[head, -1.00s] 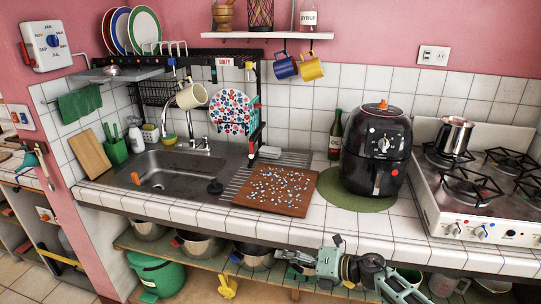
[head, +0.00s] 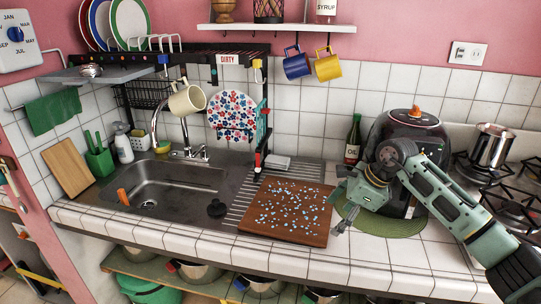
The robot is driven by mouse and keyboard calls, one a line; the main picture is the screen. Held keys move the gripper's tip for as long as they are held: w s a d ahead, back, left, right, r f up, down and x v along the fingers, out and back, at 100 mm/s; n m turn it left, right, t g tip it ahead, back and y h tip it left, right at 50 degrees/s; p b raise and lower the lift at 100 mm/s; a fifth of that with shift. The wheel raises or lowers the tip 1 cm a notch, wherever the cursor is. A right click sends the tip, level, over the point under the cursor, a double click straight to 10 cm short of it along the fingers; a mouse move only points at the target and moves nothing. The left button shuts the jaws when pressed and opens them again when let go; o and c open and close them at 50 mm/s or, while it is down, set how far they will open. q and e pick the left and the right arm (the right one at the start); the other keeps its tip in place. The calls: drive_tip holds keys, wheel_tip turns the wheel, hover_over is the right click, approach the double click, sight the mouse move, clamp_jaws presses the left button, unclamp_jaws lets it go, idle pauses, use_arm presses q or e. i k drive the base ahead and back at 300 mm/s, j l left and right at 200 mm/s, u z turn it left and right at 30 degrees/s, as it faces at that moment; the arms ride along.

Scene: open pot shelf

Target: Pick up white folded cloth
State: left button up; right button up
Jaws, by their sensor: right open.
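The white folded cloth (head: 278,163) is a small pale block at the back of the sink's ribbed drainboard, just right of the dish rack's post. My right gripper (head: 342,208) is open and looks empty. It hangs over the counter by the right edge of the brown cutting board, in front of the black air fryer. It is apart from the cloth, to its right and nearer to me. My left gripper is not in view.
The cutting board (head: 285,211) with blue bits lies in front of the cloth. A green bottle (head: 353,140) and the air fryer (head: 415,135) stand to the right. The dish rack (head: 262,110) rises beside the cloth, and mugs (head: 328,67) hang above.

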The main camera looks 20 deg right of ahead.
sight(277, 162)
drive_tip(key=i, duration=1.4)
